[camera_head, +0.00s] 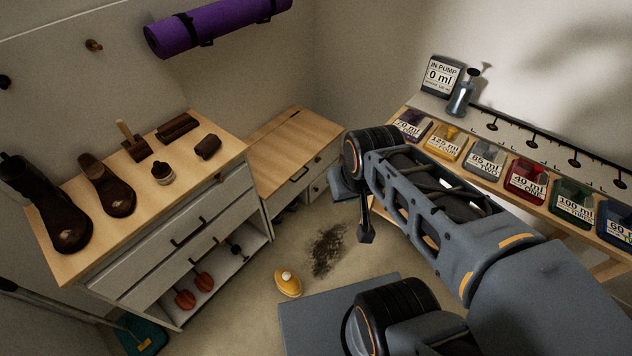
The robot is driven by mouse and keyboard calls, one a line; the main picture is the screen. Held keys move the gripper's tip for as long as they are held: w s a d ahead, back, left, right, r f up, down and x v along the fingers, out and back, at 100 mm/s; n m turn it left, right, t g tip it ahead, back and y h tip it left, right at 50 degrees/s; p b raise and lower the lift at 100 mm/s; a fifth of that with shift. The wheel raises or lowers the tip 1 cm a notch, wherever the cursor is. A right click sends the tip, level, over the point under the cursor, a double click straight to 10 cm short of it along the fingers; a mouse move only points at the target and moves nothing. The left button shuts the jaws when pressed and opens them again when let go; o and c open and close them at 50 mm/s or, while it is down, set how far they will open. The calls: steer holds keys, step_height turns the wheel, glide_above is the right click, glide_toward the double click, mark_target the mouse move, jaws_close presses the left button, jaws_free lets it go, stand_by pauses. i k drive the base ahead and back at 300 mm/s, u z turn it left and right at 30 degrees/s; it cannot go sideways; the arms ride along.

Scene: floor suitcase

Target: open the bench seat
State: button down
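The bench seat (285,150) is a low unit with a pale wooden top in the back corner, right of the taller shoe cabinet. Its lid lies flat and looks closed. A small dark handle (299,174) sits near the front edge of the top. White drawer fronts show below on its right side. My gripper (365,232) points down over the floor, to the right of and nearer than the bench, apart from it. It is small and partly hidden by my arm, so its opening is unclear.
The cabinet (226,148) at left carries boots, brushes and a jar. A yellow object (288,282) and a dark dirt patch (328,250) are on the floor. A shelf at right holds labelled colored containers (527,180) and a pump (462,95). A purple roll (215,25) hangs above.

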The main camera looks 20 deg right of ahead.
mark_target(275, 158)
steer(key=z, duration=1.7)
steer(key=i, duration=0.9)
steer(key=u, duration=2.3)
